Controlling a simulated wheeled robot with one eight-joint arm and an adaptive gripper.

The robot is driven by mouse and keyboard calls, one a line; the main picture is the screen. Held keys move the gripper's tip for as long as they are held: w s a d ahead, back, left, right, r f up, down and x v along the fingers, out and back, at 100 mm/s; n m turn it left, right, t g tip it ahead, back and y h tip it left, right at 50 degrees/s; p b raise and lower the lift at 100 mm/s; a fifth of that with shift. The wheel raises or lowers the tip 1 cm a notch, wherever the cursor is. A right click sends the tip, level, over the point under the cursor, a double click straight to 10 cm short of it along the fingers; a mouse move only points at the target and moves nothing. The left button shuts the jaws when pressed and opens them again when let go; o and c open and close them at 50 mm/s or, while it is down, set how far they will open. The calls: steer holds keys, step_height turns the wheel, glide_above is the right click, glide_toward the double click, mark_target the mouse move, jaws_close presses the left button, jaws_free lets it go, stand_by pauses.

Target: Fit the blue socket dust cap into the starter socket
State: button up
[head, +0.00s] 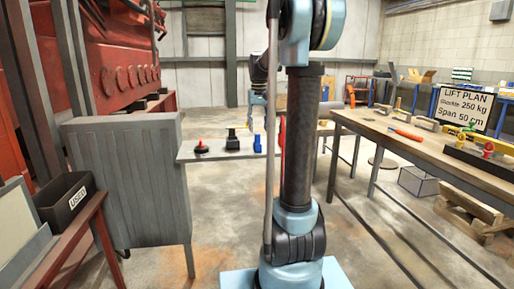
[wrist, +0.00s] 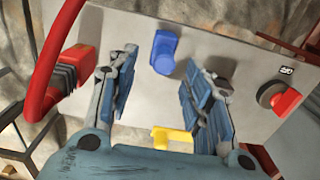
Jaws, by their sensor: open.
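The blue cap (wrist: 164,52) stands on a grey bench top in the wrist view, just ahead of and between my open fingers. It also shows as a small blue shape (head: 257,143) in the head view. My gripper (wrist: 160,68) is open, with nothing held between its fingers. A small black piece (head: 232,141) stands left of the cap in the head view; in the wrist view my right finger mostly hides it. I cannot tell whether this piece is the starter socket.
A red rotary switch (wrist: 280,97) sits on the bench at the right of the wrist view. A red plug (wrist: 80,68) with a thick red cable is at the left, near my left finger. A yellow piece (wrist: 172,136) lies low between the fingers. A tool-covered workbench (head: 375,124) stands right.

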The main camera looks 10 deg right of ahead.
mark_target(257, 143)
steer(key=shift+a+f, duration=0.2)
steer(key=shift+f, duration=2.4)
jaws_close()
